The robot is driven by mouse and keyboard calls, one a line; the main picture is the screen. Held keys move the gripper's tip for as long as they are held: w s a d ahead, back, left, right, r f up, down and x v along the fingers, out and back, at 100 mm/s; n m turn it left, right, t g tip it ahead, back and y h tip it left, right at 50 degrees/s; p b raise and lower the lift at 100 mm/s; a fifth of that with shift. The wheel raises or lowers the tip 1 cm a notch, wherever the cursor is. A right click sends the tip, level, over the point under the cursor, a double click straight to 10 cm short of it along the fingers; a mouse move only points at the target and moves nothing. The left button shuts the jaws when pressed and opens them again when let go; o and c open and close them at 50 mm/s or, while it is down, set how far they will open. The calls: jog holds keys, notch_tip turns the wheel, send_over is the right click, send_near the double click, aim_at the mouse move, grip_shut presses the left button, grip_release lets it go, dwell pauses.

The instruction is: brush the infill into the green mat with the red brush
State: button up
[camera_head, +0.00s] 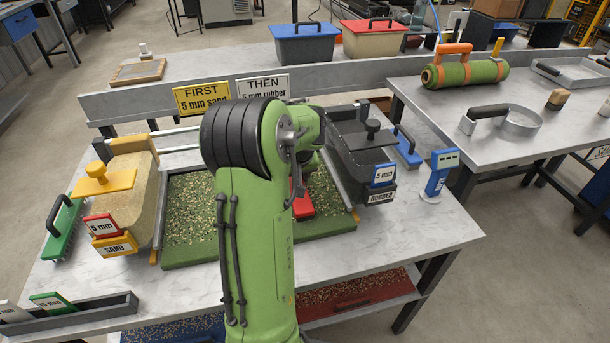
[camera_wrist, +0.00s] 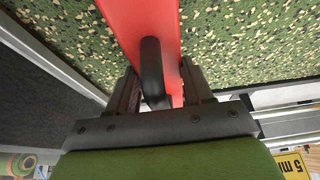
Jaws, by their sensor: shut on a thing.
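The green mat (camera_head: 190,205) lies on the grey table, its surface speckled with tan and dark infill. Its speckled surface also fills the upper part of the wrist view (camera_wrist: 240,45). The red brush (camera_head: 303,206) is on or just over the mat's right half, mostly hidden behind my arm in the head view. In the wrist view the red brush (camera_wrist: 140,18) has a black handle (camera_wrist: 152,65). My gripper (camera_wrist: 158,82) is shut on this handle, one finger at each side. The bristles are hidden, so contact with the mat cannot be told.
A yellow-lidded sand box (camera_head: 125,190) stands left of the mat, a black rubber box (camera_head: 360,150) right. Metal rails run along the mat's sides. A green brush (camera_head: 62,228) lies far left. A blue gauge (camera_head: 440,172) stands right. The front right tabletop is clear.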

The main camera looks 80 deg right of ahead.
jog(key=shift+w+a, duration=0.25)
jog(key=shift+w, duration=0.3)
jog(key=shift+w+a, duration=0.25)
jog(key=shift+w, duration=0.25)
jog(key=shift+s, duration=0.15)
jog(key=s+d, duration=0.1)
jog(key=s, duration=0.1)
jog(key=s+d, duration=0.1)
jog(key=s, duration=0.1)
jog(key=s+d+p, duration=0.1)
jog(key=shift+s, duration=0.4)
notch_tip(320, 180, up, 7)
jog(key=p, duration=0.5)
jog(key=shift+p, duration=0.35)
jog(key=shift+w, duration=0.1)
